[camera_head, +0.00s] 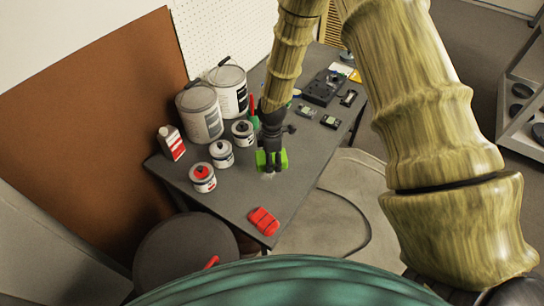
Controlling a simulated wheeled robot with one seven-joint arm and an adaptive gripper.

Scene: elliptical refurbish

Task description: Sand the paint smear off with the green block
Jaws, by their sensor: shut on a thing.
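The green block (283,158) is in the middle of the grey table (233,197), at the end of my arm. My gripper (271,158) points down and is shut on the green block, with green showing on both sides of the dark fingers. The block is at or just above the table top; I cannot tell if it touches. A small pale mark (268,175) shows on the table just below the block. It may be the paint smear, and part of it may be hidden by the block and gripper.
A red object (263,221) lies near the table's front edge. Small cans (203,179) and large paint cans (200,112) stand to the left, with a red-and-white bottle (172,143). Dark devices (325,87) lie at the back right. A round dark stool (185,252) stands in front.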

